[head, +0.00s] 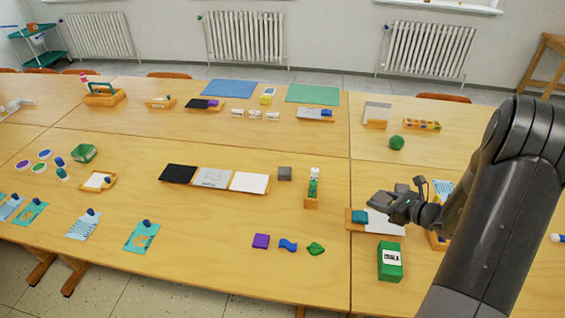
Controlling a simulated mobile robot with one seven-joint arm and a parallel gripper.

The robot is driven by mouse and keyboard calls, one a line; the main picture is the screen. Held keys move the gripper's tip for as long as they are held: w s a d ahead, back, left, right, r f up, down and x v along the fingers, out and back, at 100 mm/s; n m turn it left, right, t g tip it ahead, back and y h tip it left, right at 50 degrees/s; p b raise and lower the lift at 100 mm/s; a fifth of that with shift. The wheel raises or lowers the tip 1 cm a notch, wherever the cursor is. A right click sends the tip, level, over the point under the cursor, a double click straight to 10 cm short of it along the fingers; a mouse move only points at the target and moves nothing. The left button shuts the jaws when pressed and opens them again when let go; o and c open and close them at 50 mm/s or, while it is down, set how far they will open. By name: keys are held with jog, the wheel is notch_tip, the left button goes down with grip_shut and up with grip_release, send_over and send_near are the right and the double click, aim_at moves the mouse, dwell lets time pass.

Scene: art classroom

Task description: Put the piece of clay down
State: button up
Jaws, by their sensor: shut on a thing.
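My gripper (382,202) is on the right side of the near table, its fingers pointing left. It is shut on the piece of clay, which is mostly hidden by the fingers, so its shape and colour are unclear. A small teal piece (359,217) shows just below the fingertips, over the left end of a wooden board with a white sheet (384,226). I cannot tell whether this teal piece is held or lies on the board.
A green box (390,262) stands just in front of the board. A green ball (397,142) lies behind. Purple (261,241), blue (288,245) and green (316,249) pieces lie front left.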

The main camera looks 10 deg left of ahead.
jog(key=s+a+n+g+y, duration=0.2)
jog(key=s+a+n+g, duration=0.15)
jog(key=a, duration=1.35)
send_over(287, 219)
notch_tip(287, 219, down, 7)
jog(key=shift+s+r, duration=0.1)
jog(key=shift+a+f, duration=0.1)
jog(key=shift+f, duration=1.95)
jog(key=shift+f, duration=0.1)
jog(key=o, duration=1.1)
